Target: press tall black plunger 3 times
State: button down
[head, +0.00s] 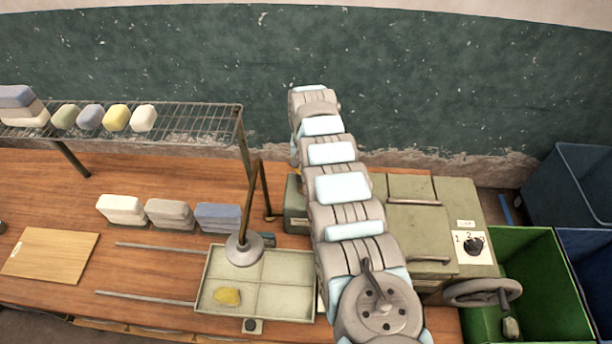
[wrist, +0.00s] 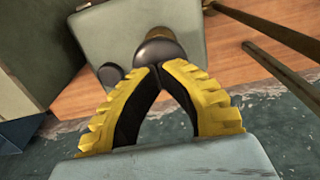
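In the wrist view, the tall black plunger (wrist: 158,48) shows as a dark rounded knob on top of a grey-green box (wrist: 100,35). A smaller, flatter black button (wrist: 110,73) sits beside it on the same box. My gripper (wrist: 158,67) has yellow fingers with black inner pads. Its tips meet at the near edge of the knob with nothing seen between them. I cannot tell whether the tips touch the knob. In the head view my arm hides the gripper and the plunger; part of a grey-green box (head: 297,210) shows left of the arm.
A lamp (head: 243,248) stands over the divided tray (head: 290,300), which holds a yellow soap (head: 227,296). Soap bars (head: 170,213) lie behind it; a wire rack (head: 190,122) is at left. A green cabinet with a dial (head: 473,244) and green bin (head: 550,280) are at right.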

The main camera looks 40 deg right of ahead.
jog(key=shift+f+b, duration=1.65)
jog(key=shift+f, duration=0.55)
jog(key=shift+r+p, duration=2.95)
jog(key=shift+r, duration=0.15)
jog(key=shift+r+p, duration=1.85)
jog(key=shift+r, duration=0.6)
jog(key=shift+d, duration=0.1)
